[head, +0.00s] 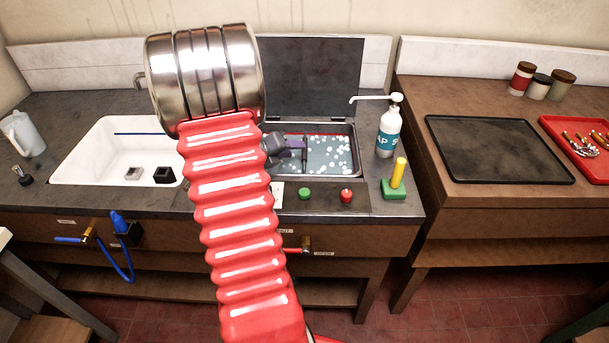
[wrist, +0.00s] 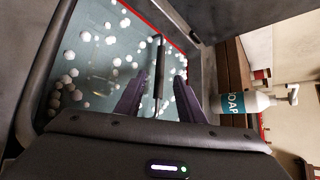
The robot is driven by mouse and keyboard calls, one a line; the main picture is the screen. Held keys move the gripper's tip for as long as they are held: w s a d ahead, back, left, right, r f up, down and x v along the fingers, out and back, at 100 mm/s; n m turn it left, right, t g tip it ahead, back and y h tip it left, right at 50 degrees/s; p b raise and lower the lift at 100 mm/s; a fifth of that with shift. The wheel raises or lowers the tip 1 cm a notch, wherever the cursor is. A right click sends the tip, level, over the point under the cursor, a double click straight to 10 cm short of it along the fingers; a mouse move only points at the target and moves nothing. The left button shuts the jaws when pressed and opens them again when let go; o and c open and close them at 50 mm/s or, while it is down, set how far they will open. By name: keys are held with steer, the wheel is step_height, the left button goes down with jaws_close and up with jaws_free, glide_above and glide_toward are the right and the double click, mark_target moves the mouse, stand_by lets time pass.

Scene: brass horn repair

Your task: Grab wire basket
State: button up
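My gripper reaches over the ultrasonic-style tank (head: 352,135) of greenish liquid, which is dotted with white foam balls. In the wrist view my gripper (wrist: 160,77) is open, its two purple fingers apart. A thin dark bar (wrist: 158,66) runs between them, with a gap on each side; it looks like the wire basket's handle. The rest of the basket is not clear under the liquid and foam. In the head view my gripper (head: 297,146) is partly hidden behind my arm, and so is the tank's left part.
A raised dark lid (head: 315,78) stands behind the tank. A soap bottle (head: 389,133) is right of it, with a yellow-and-green block (head: 396,180) in front. A white sink (head: 95,150) lies left. A black tray (head: 497,148) and red tray (head: 578,146) lie on the right bench.

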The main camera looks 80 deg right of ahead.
steer(key=shift+x, duration=3.1)
steer(key=x, duration=0.5)
steer(key=shift+s+f, duration=0.1)
steer(key=shift+c, duration=0.5)
jaws_close()
